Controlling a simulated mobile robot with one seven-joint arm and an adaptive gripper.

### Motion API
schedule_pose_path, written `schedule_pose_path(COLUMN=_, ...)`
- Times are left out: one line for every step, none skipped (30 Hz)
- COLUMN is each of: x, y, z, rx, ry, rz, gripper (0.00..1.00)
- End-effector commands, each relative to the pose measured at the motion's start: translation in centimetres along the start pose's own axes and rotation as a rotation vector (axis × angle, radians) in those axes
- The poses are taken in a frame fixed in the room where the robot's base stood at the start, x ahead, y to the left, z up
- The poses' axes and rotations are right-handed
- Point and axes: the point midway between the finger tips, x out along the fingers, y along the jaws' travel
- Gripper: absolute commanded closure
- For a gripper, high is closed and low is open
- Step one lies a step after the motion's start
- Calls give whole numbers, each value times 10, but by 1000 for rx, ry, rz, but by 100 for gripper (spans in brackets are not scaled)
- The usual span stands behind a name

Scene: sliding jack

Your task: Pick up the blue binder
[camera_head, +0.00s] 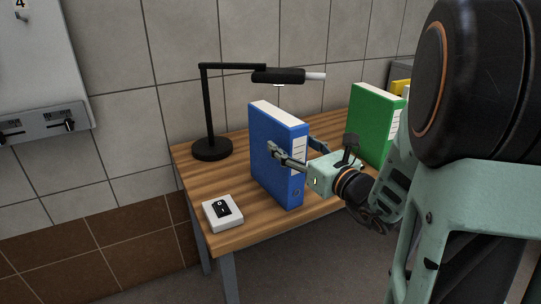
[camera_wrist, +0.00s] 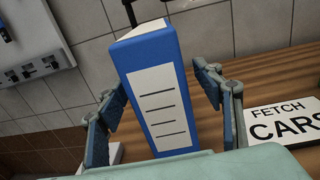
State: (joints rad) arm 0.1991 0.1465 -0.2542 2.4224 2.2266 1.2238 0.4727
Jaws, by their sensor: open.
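The blue binder (camera_head: 270,150) stands upright on the wooden table, its labelled spine facing my arm. In the wrist view the blue binder (camera_wrist: 154,62) rises between my two fingers, its white lined label toward the camera. My gripper (camera_head: 296,152) is open, with one finger along the binder's left face and the other beyond its right side. In the wrist view my gripper (camera_wrist: 160,98) has a gap between the right finger and the binder; the left finger is close to the binder's left edge, and contact cannot be told. The binder's lower end is hidden by my gripper body in the wrist view.
A black desk lamp (camera_head: 208,110) stands behind the binder, its head reaching above it. A white switch box (camera_head: 222,213) lies at the front left of the table (camera_head: 243,232). A green binder (camera_head: 371,125) stands to the right. A "FETCH CARS" sign (camera_wrist: 283,122) lies right of my gripper.

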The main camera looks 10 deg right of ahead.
Motion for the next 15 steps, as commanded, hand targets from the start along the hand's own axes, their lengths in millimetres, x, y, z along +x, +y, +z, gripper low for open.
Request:
schedule_pose_path(x=7, y=0, z=-2, rx=0, ry=1, rz=2, gripper=39)
schedule_pose_path(x=10, y=0, z=-1, rx=0, ry=1, rz=1, gripper=39)
schedule_pose_path(x=14, y=0, z=-1, rx=0, ry=0, rz=1, gripper=39)
schedule_pose_path(x=16, y=0, z=-1, rx=0, ry=0, rz=1, gripper=39)
schedule_pose_path(x=17, y=0, z=-1, rx=0, ry=0, rz=1, gripper=39)
schedule_pose_path(x=20, y=1, z=-1, rx=0, ry=1, rz=1, gripper=39)
schedule_pose_path(x=22, y=1, z=-2, rx=0, ry=1, rz=1, gripper=39)
schedule_pose_path(x=26, y=1, z=-2, rx=0, ry=1, rz=1, gripper=39)
schedule_pose_path(x=31, y=1, z=-2, rx=-1, ry=-1, rz=2, gripper=39)
schedule_pose_path(x=36, y=2, z=-3, rx=-1, ry=0, rz=3, gripper=39)
schedule_pose_path(x=41, y=2, z=-4, rx=-1, ry=1, rz=4, gripper=39)
schedule_pose_path(x=48, y=2, z=-4, rx=-1, ry=0, rz=3, gripper=39)
schedule_pose_path(x=52, y=2, z=-4, rx=-1, ry=0, rz=2, gripper=39)
schedule_pose_path(x=56, y=1, z=-3, rx=-2, ry=0, rz=2, gripper=39)
schedule_pose_path(x=61, y=1, z=-4, rx=-2, ry=1, rz=2, gripper=39)
